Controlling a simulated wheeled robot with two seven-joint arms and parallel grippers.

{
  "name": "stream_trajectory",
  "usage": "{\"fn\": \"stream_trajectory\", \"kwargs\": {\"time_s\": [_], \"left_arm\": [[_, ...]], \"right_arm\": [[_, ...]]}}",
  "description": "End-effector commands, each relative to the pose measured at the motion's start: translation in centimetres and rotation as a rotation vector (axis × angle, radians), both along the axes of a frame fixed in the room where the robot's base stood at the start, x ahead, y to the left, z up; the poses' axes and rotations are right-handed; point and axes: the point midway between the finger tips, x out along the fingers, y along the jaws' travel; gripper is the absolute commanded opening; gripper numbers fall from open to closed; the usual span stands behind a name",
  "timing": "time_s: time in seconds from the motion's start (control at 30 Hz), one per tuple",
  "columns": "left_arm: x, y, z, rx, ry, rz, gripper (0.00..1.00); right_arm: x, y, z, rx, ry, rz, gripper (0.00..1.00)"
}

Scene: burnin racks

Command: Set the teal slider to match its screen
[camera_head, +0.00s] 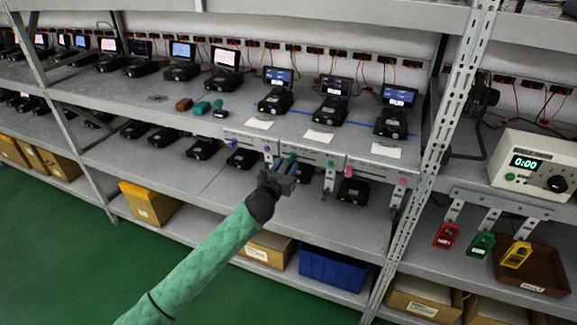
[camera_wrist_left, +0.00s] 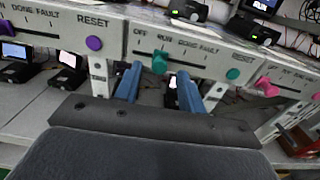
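The teal slider knob (camera_wrist_left: 159,62) sits in a slot on a white panel under the shelf edge, near the RUN mark. The labels OFF, RUN, DONE, FAULT and RESET run along this panel. My left gripper (camera_wrist_left: 158,75) is open, with one blue finger on each side of the knob; I cannot tell whether they touch it. A round teal button (camera_wrist_left: 233,73) is right of the fingers, under RESET. In the head view my left gripper (camera_head: 284,168) is at the panel (camera_head: 318,153). The middle device's screen (camera_head: 335,86) above is lit, but its text is too small to read.
A purple button (camera_wrist_left: 94,43) is on the panel to the left. A pink knob (camera_wrist_left: 267,86) is on the panel to the right. A rack upright (camera_head: 445,150) stands at right, with a timer box (camera_head: 535,165) beyond it. Green floor is clear in front.

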Motion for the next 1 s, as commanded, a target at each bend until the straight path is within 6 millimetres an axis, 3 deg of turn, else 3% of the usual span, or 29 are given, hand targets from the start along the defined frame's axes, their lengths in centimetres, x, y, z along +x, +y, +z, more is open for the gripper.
{"fn": "stream_trajectory", "kwargs": {"time_s": [0.2, 0.4, 1.0], "left_arm": [[-3.0, 1.1, -0.2, 0.002, -0.003, -0.001, 0.40], [-4.4, 1.6, -0.1, 0.002, -0.002, -0.001, 0.40], [-4.7, 1.7, 0.0, -0.021, 0.007, 0.000, 0.40]], "right_arm": [[1.9, 0.8, 1.1, 0.004, 0.001, -0.004, 0.00], [2.6, 1.2, 2.2, 0.007, 0.010, -0.009, 0.00], [2.7, 1.3, 2.5, 0.007, 0.011, -0.009, 0.00]]}}
